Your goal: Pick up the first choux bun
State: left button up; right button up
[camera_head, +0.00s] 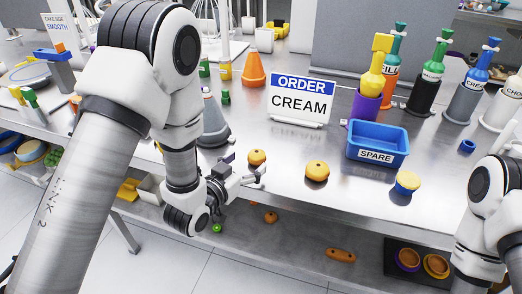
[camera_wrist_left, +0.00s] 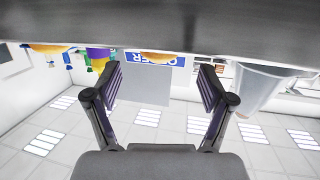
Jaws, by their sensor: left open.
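Three round golden choux buns stand along the front of the steel table (camera_head: 300,200). The left one (camera_head: 257,158) is closest to my left gripper, the middle one (camera_head: 317,170) is further right, and the right one (camera_head: 407,182) has a blue lower part. My left gripper (camera_head: 252,170) is open and empty at the table's front edge, just beside the left bun and apart from it. In the left wrist view, which is upside down, the open fingers (camera_wrist_left: 161,82) frame a bun (camera_wrist_left: 158,56) ahead. My right gripper is out of view.
An ORDER CREAM sign (camera_head: 298,100) stands behind the buns. A blue SPARE bin (camera_head: 378,134) stands at right, before the purple holder (camera_head: 364,107) and several piping bottles. A grey cone (camera_head: 213,122) is at left. A lower shelf (camera_head: 290,250) holds loose pastries.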

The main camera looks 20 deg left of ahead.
aim_at(252, 158)
pick_arm(q)
jog(key=x, duration=0.6)
jog(key=shift+f+p, duration=0.35)
jog(key=shift+p, duration=0.05)
jog(key=shift+s+r, duration=0.1)
jog(key=shift+s, duration=0.05)
jog(key=shift+c, duration=0.7)
jog(key=c, duration=0.8)
jog(key=shift+o, duration=0.2)
jog(key=shift+r, duration=0.1)
